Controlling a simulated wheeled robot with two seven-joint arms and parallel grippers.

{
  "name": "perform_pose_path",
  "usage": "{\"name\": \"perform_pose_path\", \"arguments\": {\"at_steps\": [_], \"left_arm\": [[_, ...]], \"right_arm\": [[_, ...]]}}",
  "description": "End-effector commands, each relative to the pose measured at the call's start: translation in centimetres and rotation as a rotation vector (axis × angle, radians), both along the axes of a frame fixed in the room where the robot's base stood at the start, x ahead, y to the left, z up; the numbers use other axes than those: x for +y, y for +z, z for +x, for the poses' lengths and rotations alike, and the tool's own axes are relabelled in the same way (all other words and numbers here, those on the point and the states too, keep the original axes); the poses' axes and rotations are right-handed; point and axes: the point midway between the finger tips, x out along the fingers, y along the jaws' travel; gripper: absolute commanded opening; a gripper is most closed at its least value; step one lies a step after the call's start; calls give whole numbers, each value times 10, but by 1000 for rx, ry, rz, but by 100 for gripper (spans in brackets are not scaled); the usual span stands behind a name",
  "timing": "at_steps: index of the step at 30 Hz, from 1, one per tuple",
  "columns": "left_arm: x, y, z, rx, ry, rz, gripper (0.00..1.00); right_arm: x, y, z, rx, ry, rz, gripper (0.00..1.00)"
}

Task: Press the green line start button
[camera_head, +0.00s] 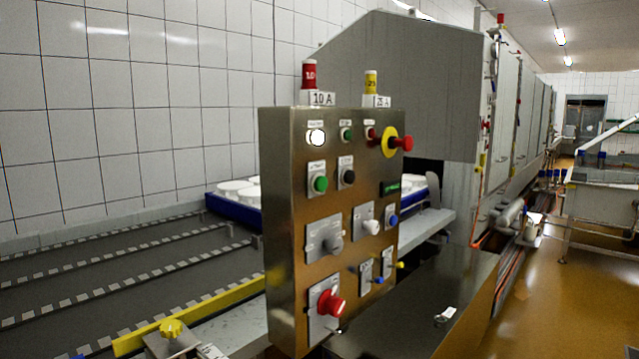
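A steel control panel (283,230) stands upright in the middle of the head view, its front turned to the right. A green push button (321,184) sits on a light plate in its upper left part, below a lit white lamp (316,137). A small dark green button or lamp (346,134) sits higher up. The labels are too small to read, so I cannot tell for sure which is the line start. A black button (348,177) is right of the green button. Neither of my grippers shows, and nothing is seen touching the panel.
A red knob on a yellow disc (390,142) and a large red knob (330,303) stick out of the panel. Grey selector knobs (333,243) lie between them. A conveyor (130,270) with a blue tray (232,208) runs behind.

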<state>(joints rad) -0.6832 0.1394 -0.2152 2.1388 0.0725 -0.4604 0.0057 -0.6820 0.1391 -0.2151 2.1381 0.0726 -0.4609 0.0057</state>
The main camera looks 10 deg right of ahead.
Motion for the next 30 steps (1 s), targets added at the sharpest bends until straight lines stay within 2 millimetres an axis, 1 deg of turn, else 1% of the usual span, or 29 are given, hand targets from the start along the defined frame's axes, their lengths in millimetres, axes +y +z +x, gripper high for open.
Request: {"name": "perform_pose_path", "arguments": {"at_steps": [11, 14, 15, 17, 18, 30], "left_arm": [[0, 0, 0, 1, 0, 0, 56], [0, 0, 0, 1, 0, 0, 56], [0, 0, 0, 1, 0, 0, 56], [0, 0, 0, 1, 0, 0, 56], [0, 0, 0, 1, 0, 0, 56], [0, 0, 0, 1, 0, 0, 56]], "right_arm": [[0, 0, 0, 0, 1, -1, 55], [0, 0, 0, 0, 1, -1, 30], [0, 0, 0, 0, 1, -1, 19], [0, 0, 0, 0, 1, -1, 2], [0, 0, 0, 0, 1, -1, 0], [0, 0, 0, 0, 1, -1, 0]]}}
